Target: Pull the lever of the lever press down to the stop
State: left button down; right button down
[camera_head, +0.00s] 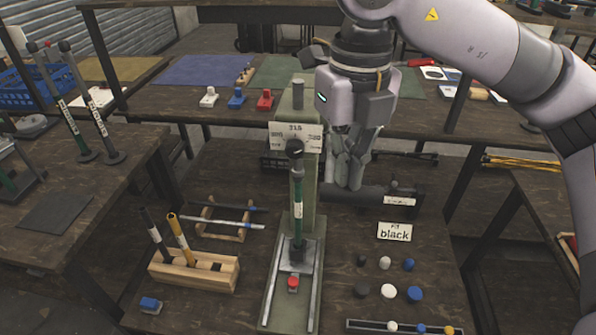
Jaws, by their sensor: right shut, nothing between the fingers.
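The lever press (305,205) stands on the near table, with a pale green column and a white sign on it. A green bar with a white label and a black knob on top, which looks like the lever (298,195), stands nearly upright in front of the column. My right gripper (347,183) points down just right of the column, fingers shut and empty. It is apart from the bar and knob in the picture. Its fingertips overlap a dark horizontal cylinder (375,195); I cannot tell whether they touch. My left gripper is not in view.
A wooden block (197,272) with upright rods stands left of the press. A "black" sign (394,231) and several black, white and blue buttons lie to the right. A small red button (293,284) sits at the foot of the press. My right arm crosses the upper right.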

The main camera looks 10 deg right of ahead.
jog(key=w+r+p, duration=0.1)
jog(key=r+p, duration=0.5)
jog(key=r, duration=0.1)
jog(key=w+d+r+p, duration=0.1)
jog(key=w+r+p, duration=0.1)
jog(key=r+p, duration=0.3)
notch_tip(320, 180, up, 3)
jog(key=shift+w+f+p, duration=0.1)
jog(key=shift+w+p, duration=0.15)
jog(key=shift+p, duration=0.15)
dwell(1.0)
